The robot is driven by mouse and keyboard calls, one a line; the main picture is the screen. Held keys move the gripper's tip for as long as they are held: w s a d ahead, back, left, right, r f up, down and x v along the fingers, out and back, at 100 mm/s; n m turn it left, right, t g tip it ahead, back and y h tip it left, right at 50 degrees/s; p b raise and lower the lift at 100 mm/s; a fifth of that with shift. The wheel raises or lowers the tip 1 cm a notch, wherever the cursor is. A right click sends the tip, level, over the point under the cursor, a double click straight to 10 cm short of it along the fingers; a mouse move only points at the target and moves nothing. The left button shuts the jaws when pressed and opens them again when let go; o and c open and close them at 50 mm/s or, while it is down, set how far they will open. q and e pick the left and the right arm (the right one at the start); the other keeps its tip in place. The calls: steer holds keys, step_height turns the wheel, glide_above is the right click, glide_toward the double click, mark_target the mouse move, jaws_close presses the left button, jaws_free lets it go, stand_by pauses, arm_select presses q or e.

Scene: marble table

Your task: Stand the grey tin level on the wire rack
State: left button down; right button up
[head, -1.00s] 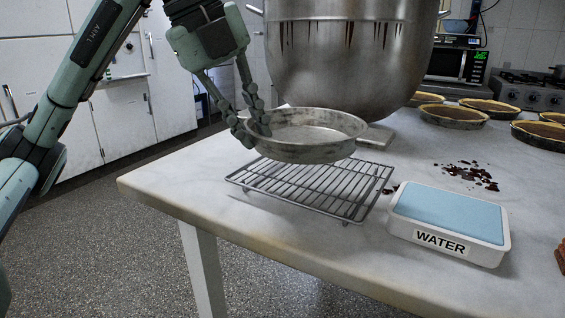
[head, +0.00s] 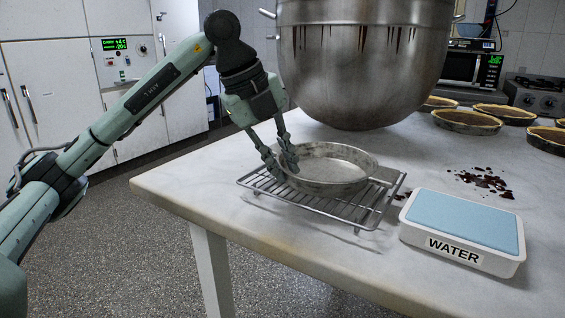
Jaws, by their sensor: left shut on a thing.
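The grey tin (head: 335,180) is a round, shallow, empty pan in the head view. It sits on or just over the wire rack (head: 350,212), towards the rack's far side, and looks about level. I cannot tell whether its whole base touches the bars. My left gripper (head: 283,165) is shut on the tin's left rim, its fingers pointing down over the wall. The rack stands on short feet on the marble table, with its front bars bare. The tin hides the rack's back part. My right gripper is not in view.
A blue-topped box marked WATER (head: 463,228) is right of the rack. The marble table (head: 215,195) is bare left of the rack.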

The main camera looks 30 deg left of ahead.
arm_select(q)
steer(key=c, duration=1.9)
jaws_free()
steer(key=o, duration=0.4)
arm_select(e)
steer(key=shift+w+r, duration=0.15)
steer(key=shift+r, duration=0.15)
arm_select(q)
steer(key=shift+r, duration=0.25)
steer(key=p+v, duration=0.1)
steer(key=v, duration=1)
steer(key=shift+s+a+r, duration=0.15)
steer(key=shift+a+r, duration=0.05)
steer(key=shift+r, duration=0.1)
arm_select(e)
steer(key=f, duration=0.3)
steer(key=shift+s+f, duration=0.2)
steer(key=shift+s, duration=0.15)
